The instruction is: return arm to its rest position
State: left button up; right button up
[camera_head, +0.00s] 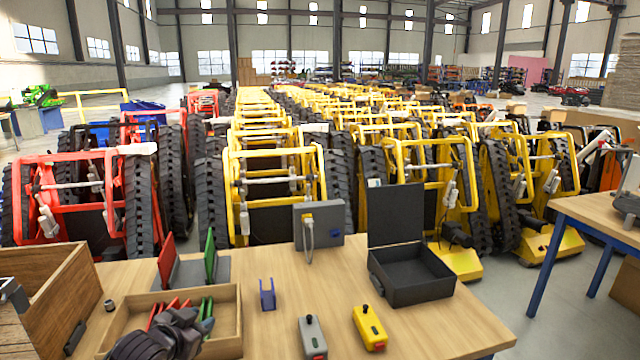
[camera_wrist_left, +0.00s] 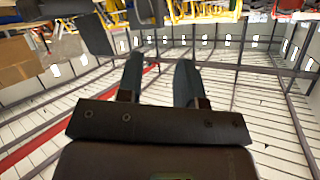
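The gripper is open and empty. Whether it touches the tray or hovers above it, I cannot tell. My right gripper is not in view.
The workbench (camera_head: 270,335) bears a wooden box (camera_head: 50,285), a blue holder (camera_head: 267,295), a grey device (camera_head: 312,338), a yellow device (camera_head: 369,328), a grey plate (camera_head: 325,224) and an open black case (camera_head: 412,275). Red and green cards stand near the tray. Tracked carriers fill the floor behind.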

pick_arm(q)
jog(key=s+f+n+y, duration=0.1)
jog(key=s+f, duration=0.5)
jog(key=s, duration=0.5)
jog(key=s+a+f+n+g+y, duration=0.1)
jog(key=s+f+n, duration=0.1)
jog(key=s+f, duration=0.5)
jog(key=s+a+f+n+y, duration=0.1)
jog(key=s+f, duration=0.5)
jog(key=s, duration=0.8)
jog(key=shift+s+f+n+g, duration=0.15)
jog(key=shift+s+n+g, duration=0.25)
jog(key=shift+n, duration=0.2)
